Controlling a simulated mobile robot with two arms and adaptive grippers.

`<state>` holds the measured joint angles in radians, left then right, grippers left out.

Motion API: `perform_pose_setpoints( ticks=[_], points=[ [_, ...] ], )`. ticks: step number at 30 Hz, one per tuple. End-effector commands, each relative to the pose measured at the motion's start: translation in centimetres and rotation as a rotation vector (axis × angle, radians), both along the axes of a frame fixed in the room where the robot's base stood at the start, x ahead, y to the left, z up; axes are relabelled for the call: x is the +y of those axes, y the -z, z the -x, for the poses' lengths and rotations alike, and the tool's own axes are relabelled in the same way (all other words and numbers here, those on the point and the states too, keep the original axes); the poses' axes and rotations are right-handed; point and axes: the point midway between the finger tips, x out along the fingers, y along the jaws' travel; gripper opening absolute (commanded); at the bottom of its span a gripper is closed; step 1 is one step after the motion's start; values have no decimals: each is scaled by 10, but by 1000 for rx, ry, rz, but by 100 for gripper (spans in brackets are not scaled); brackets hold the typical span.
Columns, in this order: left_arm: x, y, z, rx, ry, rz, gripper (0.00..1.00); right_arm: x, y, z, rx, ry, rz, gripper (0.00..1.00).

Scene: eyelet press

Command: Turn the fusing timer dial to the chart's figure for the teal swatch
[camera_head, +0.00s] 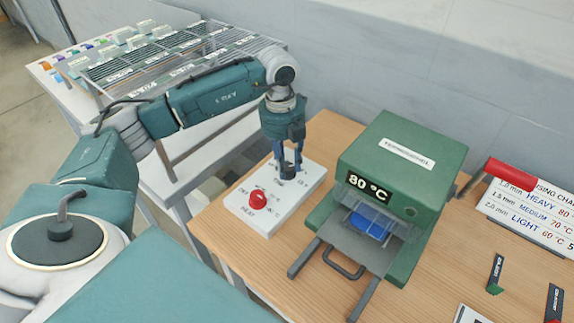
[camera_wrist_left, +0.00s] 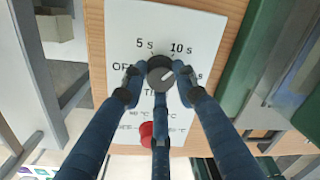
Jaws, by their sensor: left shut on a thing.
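The fusing timer dial (camera_wrist_left: 160,69) is a dark grey knob on a white control panel (camera_head: 305,195). My right gripper is not in view.
A red heat knob (camera_head: 258,200) sits on the same panel. The green press (camera_head: 400,170) reads 80 °C and has a blue piece (camera_head: 370,224) on its plate. A red handle (camera_head: 510,174) sticks out right of it. A grey rack (camera_head: 165,60) stands behind at left.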

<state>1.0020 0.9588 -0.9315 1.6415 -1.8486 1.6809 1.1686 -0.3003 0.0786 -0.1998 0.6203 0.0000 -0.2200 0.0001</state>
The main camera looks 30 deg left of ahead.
Motion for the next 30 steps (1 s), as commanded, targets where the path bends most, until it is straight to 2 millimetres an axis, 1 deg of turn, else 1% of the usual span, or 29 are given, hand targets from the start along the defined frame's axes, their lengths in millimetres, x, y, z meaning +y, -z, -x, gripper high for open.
perform_pose_setpoints(
  ticks=[1, 6, 18, 24, 30],
  points=[
    [2, -1, -5, -14, 32, -3, 2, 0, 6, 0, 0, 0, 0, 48],
    [2, -1, -5, -15, 191, -3, 2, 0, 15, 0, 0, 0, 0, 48],
    [1, -4, -7, -19, 557, -4, 2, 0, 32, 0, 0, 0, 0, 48],
    [1, -4, -7, -19, 700, -5, 2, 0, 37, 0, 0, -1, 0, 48],
    [0, -5, -8, -20, 796, -4, 2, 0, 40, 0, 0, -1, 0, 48]
  ],
)
